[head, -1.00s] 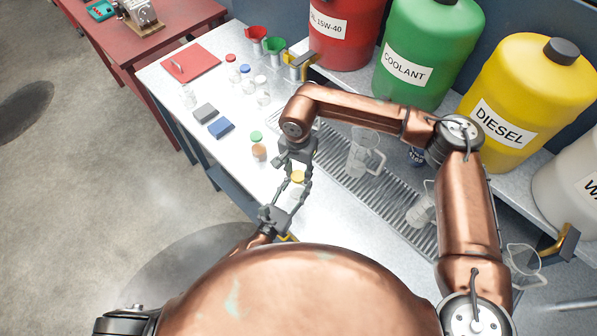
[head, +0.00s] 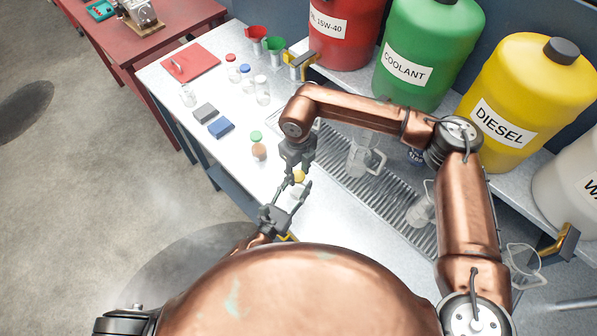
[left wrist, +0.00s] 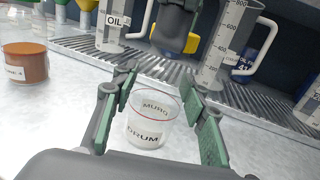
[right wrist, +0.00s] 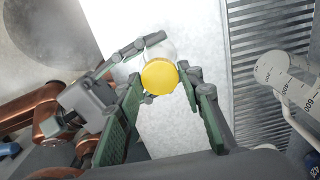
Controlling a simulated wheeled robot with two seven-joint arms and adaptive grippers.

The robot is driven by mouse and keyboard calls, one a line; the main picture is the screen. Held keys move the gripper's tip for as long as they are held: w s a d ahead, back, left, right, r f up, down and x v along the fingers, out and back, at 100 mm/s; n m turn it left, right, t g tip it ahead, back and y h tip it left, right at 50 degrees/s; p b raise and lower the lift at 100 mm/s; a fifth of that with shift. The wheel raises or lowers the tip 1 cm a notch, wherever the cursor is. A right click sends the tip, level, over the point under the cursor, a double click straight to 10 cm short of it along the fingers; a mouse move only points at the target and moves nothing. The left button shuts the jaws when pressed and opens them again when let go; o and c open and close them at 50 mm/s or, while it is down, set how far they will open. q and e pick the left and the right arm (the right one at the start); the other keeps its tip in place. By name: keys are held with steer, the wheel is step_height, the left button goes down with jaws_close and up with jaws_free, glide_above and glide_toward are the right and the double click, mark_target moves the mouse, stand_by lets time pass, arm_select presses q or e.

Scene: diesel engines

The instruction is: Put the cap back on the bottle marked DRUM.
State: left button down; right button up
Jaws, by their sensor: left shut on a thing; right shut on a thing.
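The clear bottle marked DRUM (left wrist: 150,128) stands between the fingers of my left gripper (left wrist: 158,75) in the left wrist view. Its top looks open, with a red line around it. My right gripper (right wrist: 173,86) is shut on a yellow cap (right wrist: 160,77) at its fingertips. In the right wrist view the cap overlaps the clear bottle (right wrist: 160,49). In the head view the cap (head: 299,175) is over the bottle, between my right gripper above and my left gripper (head: 284,198) below. The left wrist view suggests a gap between cap and bottle, but I cannot tell its size.
A bottle with a green cap (head: 257,147) stands just beyond the grippers. More capped bottles (head: 247,79), a blue block (head: 221,128) and a grey block (head: 205,111) are farther back. Measuring jugs (head: 362,160) stand on the grated tray (head: 390,213) at right.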

steer(key=shift+m, duration=0.9)
steer(key=o, duration=1.4)
step_height(320, 180, up, 12)
arm_select(q)
steer(key=c, duration=1.1)
jaws_free()
steer(key=v, duration=1.2)
